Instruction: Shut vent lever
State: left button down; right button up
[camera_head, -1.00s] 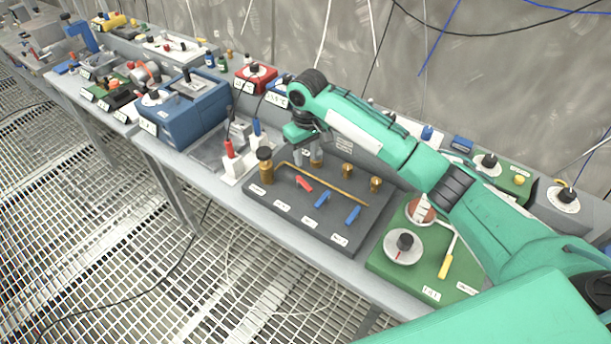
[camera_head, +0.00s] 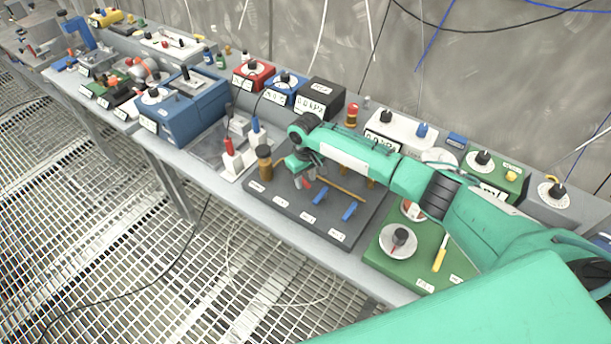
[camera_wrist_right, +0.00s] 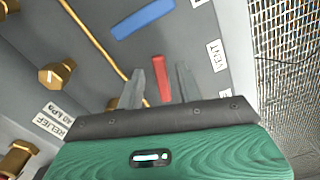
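The red lever (camera_head: 308,185) is on the dark grey valve panel (camera_head: 275,211), left of two blue levers (camera_head: 350,212). In the right wrist view the red lever (camera_wrist_right: 161,78) points up the picture, with a VENT label (camera_wrist_right: 217,55) to its right. My right gripper (camera_head: 303,181) is at the red lever in the head view, partly covering it. In the wrist view its two fingers (camera_wrist_right: 159,88) are apart, one on each side of the red lever, with gaps visible. Whether they touch its base is hidden. My left gripper is not in view.
A brass pipe (camera_head: 345,190) and brass fittings (camera_wrist_right: 57,73) lie behind the levers. A brown-gold cylinder (camera_head: 265,166) stands at the panel's left. A green board (camera_head: 385,262) with a dial sits right. White holders (camera_head: 236,162) stand left.

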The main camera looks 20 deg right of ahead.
jog(key=shift+f, duration=0.3)
grip_shut()
jog(key=shift+d+r+n+p, duration=0.1)
jog(key=shift+d+n+p, duration=0.2)
jog(key=shift+n, duration=0.4)
jog(key=shift+w+d+n, duration=0.15)
jog(key=shift+w+n, duration=0.05)
jog(key=shift+n, duration=0.4)
jog(key=shift+w+d+n, duration=0.1)
jog(key=shift+w+n, duration=0.05)
jog(key=shift+n, duration=0.45)
grip_release()
